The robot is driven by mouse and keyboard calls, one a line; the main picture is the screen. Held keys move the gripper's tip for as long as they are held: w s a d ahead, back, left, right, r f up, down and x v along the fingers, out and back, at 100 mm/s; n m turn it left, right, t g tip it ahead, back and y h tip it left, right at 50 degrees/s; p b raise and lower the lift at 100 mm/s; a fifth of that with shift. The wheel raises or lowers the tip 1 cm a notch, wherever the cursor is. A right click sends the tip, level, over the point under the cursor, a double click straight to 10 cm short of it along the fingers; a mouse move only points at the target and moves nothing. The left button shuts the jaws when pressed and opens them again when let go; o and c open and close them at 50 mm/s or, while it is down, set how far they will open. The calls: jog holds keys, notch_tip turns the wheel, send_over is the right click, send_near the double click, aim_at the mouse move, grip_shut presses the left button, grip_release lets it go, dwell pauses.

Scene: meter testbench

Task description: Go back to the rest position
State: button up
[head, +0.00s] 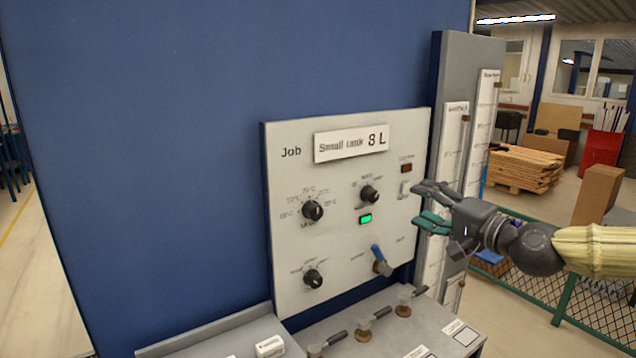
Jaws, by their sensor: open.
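My gripper (424,205) is at the right of the head view, in front of the right edge of the control panel (292,262). Its fingers point left and are spread apart with nothing between them. One finger shows teal. The fingertips are close to a white switch (405,188) on the panel; I cannot tell whether they touch it. The panel carries a "Small tank 8 L" sign (350,143), black knobs (312,211), a lit green indicator (365,218) and a blue-handled lever (379,258).
Below the panel, a grey ledge (384,332) holds several small valves with dark handles. Tall gauge columns (452,150) stand behind my gripper. A green-framed mesh fence (590,310), a pallet of wood (523,168) and a red bin (600,152) are at the right. A blue wall (150,150) fills the left.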

jog(key=s+a+f+n+g+h, duration=0.1)
jog(key=s+a+f+g, duration=0.15)
jog(key=f, duration=0.95)
jog(key=s+a+f+n+g+h, duration=0.1)
jog(key=s+a+f+g+h, duration=0.15)
jog(key=f, duration=0.95)
jog(key=s+a+f+n+g, duration=0.1)
jog(key=s+a+f+g, duration=0.15)
jog(key=f, duration=0.95)
jog(key=s+d+f+n+g+h, duration=0.2)
jog(key=s+f+g+h, duration=0.15)
jog(key=s+f, duration=1.35)
jog(key=s+d+f+n+g+h, duration=0.1)
jog(key=s+d+f+n+g, duration=0.15)
jog(key=s+f, duration=0.4)
jog(key=s+d+f+n+g+h, duration=0.1)
jog(key=s+d+f+h, duration=0.2)
jog(key=s, duration=0.6)
notch_tip(320, 180, down, 11)
jog(key=y+b, duration=0.1)
jog(key=b, duration=0.9)
jog(key=shift+s, duration=0.45)
